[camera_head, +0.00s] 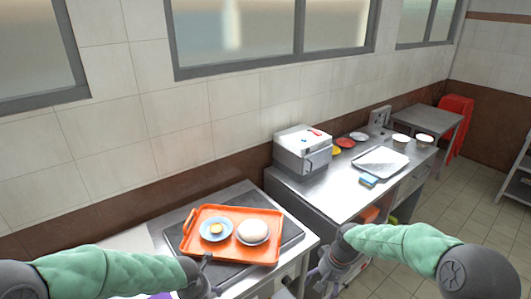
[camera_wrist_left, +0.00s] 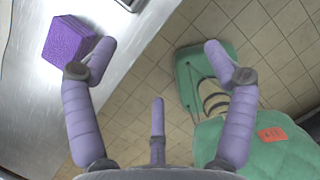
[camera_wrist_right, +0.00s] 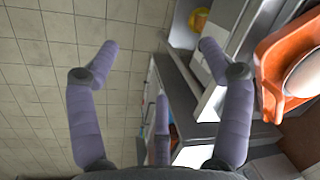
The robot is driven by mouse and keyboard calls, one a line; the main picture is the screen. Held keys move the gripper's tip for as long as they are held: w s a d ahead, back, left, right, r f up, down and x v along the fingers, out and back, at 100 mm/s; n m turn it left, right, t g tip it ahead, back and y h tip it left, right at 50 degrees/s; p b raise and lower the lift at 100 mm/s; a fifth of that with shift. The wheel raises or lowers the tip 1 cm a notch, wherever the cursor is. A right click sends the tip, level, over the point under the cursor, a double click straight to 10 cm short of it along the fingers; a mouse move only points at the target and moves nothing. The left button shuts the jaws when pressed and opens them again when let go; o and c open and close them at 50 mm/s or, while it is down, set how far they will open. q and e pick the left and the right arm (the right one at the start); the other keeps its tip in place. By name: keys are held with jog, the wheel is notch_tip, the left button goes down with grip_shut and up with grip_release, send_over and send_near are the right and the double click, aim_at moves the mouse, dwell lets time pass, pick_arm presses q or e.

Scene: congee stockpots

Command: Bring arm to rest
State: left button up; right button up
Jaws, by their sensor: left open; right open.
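My left arm comes in from the left edge of the head view, and its gripper (camera_head: 203,275) is near the front of the near counter. In the left wrist view the left gripper (camera_wrist_left: 158,50) is open, with nothing between its fingers. My right arm comes in from the right, and its gripper (camera_head: 333,272) hangs low in front of the counters. In the right wrist view the right gripper (camera_wrist_right: 157,48) is open and empty, with floor and a counter's front beyond it.
An orange tray (camera_head: 190,240) with a blue-rimmed plate (camera_head: 205,234) and a white rounded item (camera_head: 253,231) lies on the near counter. A purple block (camera_wrist_left: 72,42) lies beside the left gripper. A metal tray (camera_head: 381,162) and a sponge (camera_head: 368,181) are on the far counter.

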jog(key=s+a+f+y, duration=0.1)
jog(key=s+a+f, duration=0.2)
jog(key=s+f, duration=0.35)
jog(key=s+a+f, duration=0.2)
jog(key=s+f, duration=0.1)
jog(key=f, duration=0.6)
pick_arm(q)
jog(key=s+d+f+n+g+h, duration=0.1)
jog(key=s+d+f+n, duration=0.2)
jog(key=n, duration=0.9)
jog(key=s+d+f+n+g+h, duration=0.1)
jog(key=s+d+f+n, duration=0.2)
jog(key=s+f+n, duration=0.6)
jog(key=s+d+f+n+g+h, duration=0.1)
jog(key=s+f+n, duration=0.4)
jog(key=f+n, duration=0.7)
jog(key=d+n+h, duration=0.1)
jog(key=n, duration=0.1)
jog(key=shift+s+d+f+n, duration=0.15)
jog(key=shift+s+d+n, duration=0.25)
pick_arm(e)
jog(key=s+a+f, duration=0.1)
jog(key=s+f, duration=0.2)
jog(key=s, duration=0.4)
jog(key=s+a+f+m, duration=0.1)
jog(key=s+a+f, duration=0.1)
jog(key=s+f, duration=0.2)
jog(key=s, duration=0.2)
jog(key=shift+s, duration=0.4)
